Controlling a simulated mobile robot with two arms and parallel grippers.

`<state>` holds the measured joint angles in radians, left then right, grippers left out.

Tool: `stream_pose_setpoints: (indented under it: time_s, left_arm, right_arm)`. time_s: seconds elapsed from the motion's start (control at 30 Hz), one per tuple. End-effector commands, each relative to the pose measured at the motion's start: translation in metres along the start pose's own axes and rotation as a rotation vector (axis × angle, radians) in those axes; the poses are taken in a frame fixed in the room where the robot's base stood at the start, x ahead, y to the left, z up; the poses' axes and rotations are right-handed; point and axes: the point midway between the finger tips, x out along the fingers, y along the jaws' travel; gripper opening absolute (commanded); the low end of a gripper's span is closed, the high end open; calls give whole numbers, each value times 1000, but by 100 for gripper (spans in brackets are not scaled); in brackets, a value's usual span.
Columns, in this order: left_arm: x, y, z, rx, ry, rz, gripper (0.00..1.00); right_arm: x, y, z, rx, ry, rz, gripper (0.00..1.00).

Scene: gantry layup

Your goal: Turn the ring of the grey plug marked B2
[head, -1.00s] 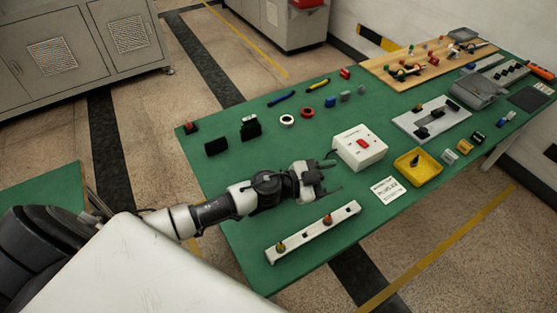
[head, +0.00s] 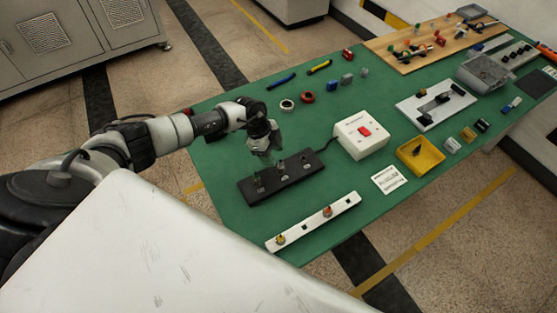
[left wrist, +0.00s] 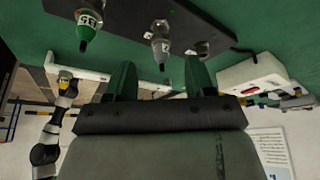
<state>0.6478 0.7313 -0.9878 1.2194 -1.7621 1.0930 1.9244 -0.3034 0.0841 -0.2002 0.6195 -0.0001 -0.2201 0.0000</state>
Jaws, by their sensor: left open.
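A black strip (head: 250,197) with several upright plugs lies on the green table, a cable running to the white box. My left gripper (head: 267,155) points down over the middle of the strip, open. In the left wrist view its fingers (left wrist: 162,85) stand apart with nothing between their tips. A grey plug (left wrist: 161,42) shows just beyond the gap between them; its mark is too blurred to read.
A white box with a red switch (head: 361,137) stands right of the black strip. A white bar with knobs (head: 308,224) lies in front. A yellow tray (head: 420,155) is further right. An arm (left wrist: 50,135) shows in the left wrist view; its gripper is unclear.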

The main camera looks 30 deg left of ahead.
Motion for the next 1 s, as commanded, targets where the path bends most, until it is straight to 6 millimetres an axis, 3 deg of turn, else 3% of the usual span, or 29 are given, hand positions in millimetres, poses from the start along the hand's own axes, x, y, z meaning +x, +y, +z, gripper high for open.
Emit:
stream_pose_setpoints:
  time_s: [0.13,0.3,0.67,1.0]
  left_arm:
    - [26,0,-1,-1,2,1,54]
    - [43,0,0,-1,2,-1,54]
    - [48,0,0,2,2,-1,54]
    - [48,0,-1,1,2,-1,4]
  right_arm:
    - [-3,0,0,0,0,1,43]
    - [-3,0,-1,0,1,1,43]
    - [-2,-3,-3,2,4,-3,43]
    - [-2,-6,-5,4,6,-8,43]
